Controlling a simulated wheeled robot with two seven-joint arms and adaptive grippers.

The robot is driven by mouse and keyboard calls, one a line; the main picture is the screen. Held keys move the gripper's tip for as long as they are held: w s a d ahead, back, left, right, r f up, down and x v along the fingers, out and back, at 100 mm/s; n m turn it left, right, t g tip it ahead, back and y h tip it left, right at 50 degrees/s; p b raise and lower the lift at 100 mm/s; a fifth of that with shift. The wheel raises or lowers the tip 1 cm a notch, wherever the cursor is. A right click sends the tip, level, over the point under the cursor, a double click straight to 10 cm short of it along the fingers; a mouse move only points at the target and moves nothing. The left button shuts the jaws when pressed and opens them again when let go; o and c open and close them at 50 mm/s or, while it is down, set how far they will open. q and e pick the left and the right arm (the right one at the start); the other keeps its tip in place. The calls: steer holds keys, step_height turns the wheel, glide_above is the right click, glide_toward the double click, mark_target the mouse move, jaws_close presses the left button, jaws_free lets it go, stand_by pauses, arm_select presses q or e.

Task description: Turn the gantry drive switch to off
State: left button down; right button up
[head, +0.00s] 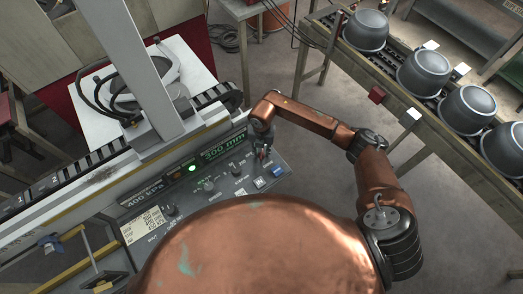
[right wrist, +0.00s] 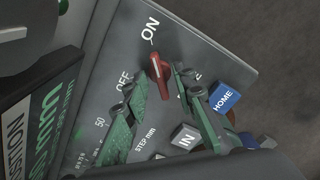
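The gantry drive switch is a red knob (right wrist: 158,77) on the grey control panel (head: 225,195), with ON and OFF printed beside it. In the right wrist view its white mark lies along the knob, and the knob points toward ON. My right gripper (right wrist: 153,92) is open, its two green fingers apart on either side near the knob. No clear contact shows. In the head view the right gripper (head: 262,150) is over the panel's upper right part and partly hides the red knob (head: 263,155). My left gripper is not in view.
Close to the switch are a blue HOME button (right wrist: 224,98) and a grey IN button (right wrist: 186,136). A lit green display (head: 223,149) lies just left of the gripper. A conveyor with several grey pots (head: 424,73) stands at the right; open floor lies between.

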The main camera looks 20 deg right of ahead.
steer(key=shift+c, duration=0.5)
jaws_close()
